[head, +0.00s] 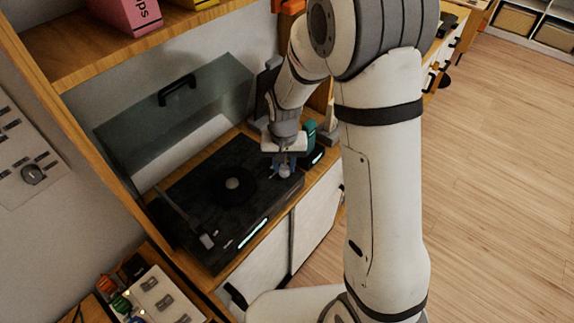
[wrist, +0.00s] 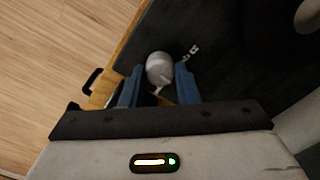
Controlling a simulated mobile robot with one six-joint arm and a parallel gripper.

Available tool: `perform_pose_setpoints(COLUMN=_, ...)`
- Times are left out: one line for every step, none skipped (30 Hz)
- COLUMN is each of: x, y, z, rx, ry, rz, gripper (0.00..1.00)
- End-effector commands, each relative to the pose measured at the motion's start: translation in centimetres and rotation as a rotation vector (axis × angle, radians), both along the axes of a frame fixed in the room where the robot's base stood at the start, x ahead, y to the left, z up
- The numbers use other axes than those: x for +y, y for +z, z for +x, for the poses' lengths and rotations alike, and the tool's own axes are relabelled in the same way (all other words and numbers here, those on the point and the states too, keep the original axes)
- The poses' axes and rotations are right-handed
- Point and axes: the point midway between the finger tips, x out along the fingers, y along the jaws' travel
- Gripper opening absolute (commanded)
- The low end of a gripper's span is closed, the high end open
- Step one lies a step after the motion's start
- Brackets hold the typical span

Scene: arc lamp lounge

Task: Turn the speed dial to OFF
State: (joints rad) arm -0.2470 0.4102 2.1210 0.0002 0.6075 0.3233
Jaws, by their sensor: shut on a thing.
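The black record player (head: 185,190) sits on the wooden cabinet with its smoky lid (head: 200,95) raised. The speed dial (head: 285,172) is a pale round knob near the deck's right corner. It also shows in the wrist view (wrist: 160,69), with white markings (wrist: 190,52) beside it that are too small to read surely. My gripper (head: 283,165) comes down from above with its blue fingers on either side of the dial. In the wrist view my gripper (wrist: 158,78) is shut on the dial. A pale mark shows between the fingers; which setting it indicates I cannot tell.
A teal object (head: 310,130) stands right behind my gripper. The tonearm (head: 190,222) lies at the deck's left, and the platter (head: 220,190) is in the middle. A shelf (head: 100,62) overhangs the left. The wood floor (head: 490,180) at right is clear.

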Motion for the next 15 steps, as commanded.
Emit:
perform_pose_setpoints(x=0.00, y=-0.33, z=-0.39, rx=0.012, ry=0.018, rz=-0.002, gripper=0.06)
perform_pose_setpoints(x=0.00, y=-0.32, z=-0.40, rx=0.012, ry=0.028, rz=-0.002, gripper=0.06)
perform_pose_setpoints(x=-0.01, y=-0.32, z=-0.41, rx=0.012, ry=0.040, rz=-0.002, gripper=0.06)
perform_pose_setpoints(x=-0.01, y=-0.31, z=-0.41, rx=0.012, ry=0.048, rz=-0.002, gripper=0.06)
perform_pose_setpoints(x=-0.01, y=-0.31, z=-0.42, rx=0.012, ry=0.056, rz=-0.002, gripper=0.06)
perform_pose_setpoints(x=-0.02, y=-0.30, z=-0.42, rx=0.013, ry=0.063, rz=-0.002, gripper=0.06)
perform_pose_setpoints(x=-0.02, y=-0.30, z=-0.43, rx=0.013, ry=0.068, rz=-0.002, gripper=0.06)
perform_pose_setpoints(x=-0.02, y=-0.29, z=-0.43, rx=0.013, ry=0.072, rz=-0.002, gripper=0.06)
perform_pose_setpoints(x=-0.03, y=-0.29, z=-0.44, rx=0.013, ry=0.076, rz=-0.002, gripper=0.06)
perform_pose_setpoints(x=-0.02, y=-0.29, z=-0.45, rx=0.013, ry=0.079, rz=-0.002, gripper=0.06)
perform_pose_setpoints(x=-0.02, y=-0.29, z=-0.45, rx=0.013, ry=0.081, rz=-0.002, gripper=0.06)
perform_pose_setpoints(x=-0.03, y=-0.29, z=-0.46, rx=0.014, ry=0.083, rz=-0.002, gripper=0.06)
perform_pose_setpoints(x=-0.03, y=-0.29, z=-0.46, rx=0.014, ry=0.083, rz=-0.002, gripper=0.06)
perform_pose_setpoints(x=-0.04, y=-0.29, z=-0.47, rx=0.014, ry=0.084, rz=-0.002, gripper=0.06)
perform_pose_setpoints(x=-0.04, y=-0.29, z=-0.48, rx=0.014, ry=0.084, rz=-0.003, gripper=0.06)
